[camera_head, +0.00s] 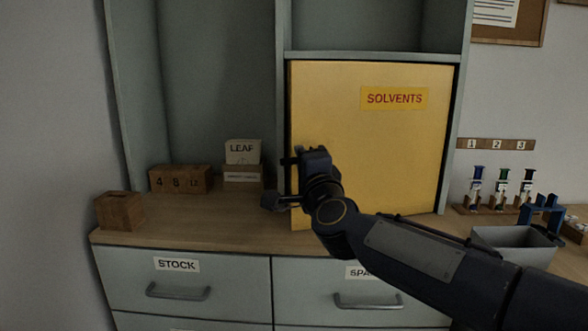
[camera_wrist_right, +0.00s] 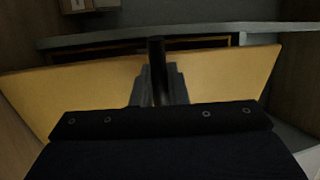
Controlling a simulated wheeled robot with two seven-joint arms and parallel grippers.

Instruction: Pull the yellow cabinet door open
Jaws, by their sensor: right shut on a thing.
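The yellow cabinet door (camera_head: 390,150) carries a red "SOLVENTS" label (camera_head: 394,98) and stands upright in the grey-green cabinet. Dark gaps show along its top and right edges; I cannot tell whether it is slightly ajar. My right gripper (camera_head: 300,160) is at the door's left side, in front of its lower half. In the right wrist view, the gripper (camera_wrist_right: 157,92) is shut on a dark bar handle (camera_wrist_right: 156,60), with the yellow door (camera_wrist_right: 225,75) behind it. In the head view the gripper hides most of the handle. My left gripper is not in view.
The wooden counter (camera_head: 200,224) runs below the door. Wooden number blocks (camera_head: 180,179), a "LEAF" card box (camera_head: 242,160) and a small wooden box (camera_head: 120,211) stand left. A grey bin (camera_head: 510,245) and a vial rack (camera_head: 495,208) stand right. Drawers (camera_head: 180,285) are below.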

